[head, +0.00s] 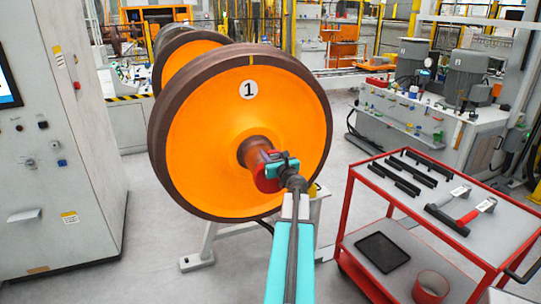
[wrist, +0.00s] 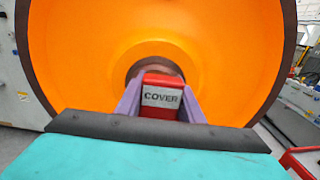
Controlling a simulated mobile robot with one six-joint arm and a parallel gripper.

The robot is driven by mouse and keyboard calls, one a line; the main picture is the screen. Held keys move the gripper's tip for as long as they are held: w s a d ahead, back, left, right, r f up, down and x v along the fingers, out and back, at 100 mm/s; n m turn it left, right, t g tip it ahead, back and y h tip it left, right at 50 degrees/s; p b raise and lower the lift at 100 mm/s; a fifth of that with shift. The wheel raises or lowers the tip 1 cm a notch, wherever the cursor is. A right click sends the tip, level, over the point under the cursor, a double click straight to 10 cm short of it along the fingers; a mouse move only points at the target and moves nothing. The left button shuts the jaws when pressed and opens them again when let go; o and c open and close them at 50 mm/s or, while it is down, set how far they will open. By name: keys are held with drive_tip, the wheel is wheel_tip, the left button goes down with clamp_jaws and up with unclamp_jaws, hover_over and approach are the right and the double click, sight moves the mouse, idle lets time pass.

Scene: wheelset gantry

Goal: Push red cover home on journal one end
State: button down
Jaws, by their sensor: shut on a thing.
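The orange wheel marked 1 (head: 205,130) stands upright with its dark rim facing me. The red cover (head: 267,178) is at the journal end in the wheel's centre; in the wrist view its face (wrist: 160,82) bears a label reading COVER. My gripper (head: 284,168) is shut on the red cover, with a finger on each side of it in the wrist view (wrist: 160,103). The cover lines up with the hub (wrist: 155,66). A dark strip of the journal (head: 250,150) shows behind it. How far the cover sits on the journal is hidden.
A grey cabinet (head: 70,150) stands at left. A grey stand (head: 197,260) is under the wheel. Grey floor lies between them.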

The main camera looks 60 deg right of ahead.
drive_tip(key=shift+w+d, duration=0.4)
drive_tip(key=shift+w, duration=0.05)
idle(0.3)
drive_tip(key=c, duration=1.1)
unclamp_jaws()
drive_tip(key=shift+a, duration=0.1)
drive_tip(key=v, duration=0.3)
drive_tip(key=b+v, duration=0.1)
drive_tip(key=v, duration=0.7)
drive_tip(key=shift+s+r+b, duration=0.2)
drive_tip(key=shift+r+b, duration=0.05)
drive_tip(key=shift+b, duration=0.05)
drive_tip(key=p+v, duration=0.2)
drive_tip(key=p, duration=0.2)
drive_tip(key=shift+s+a+f, duration=0.1)
drive_tip(key=shift+a, duration=0.05)
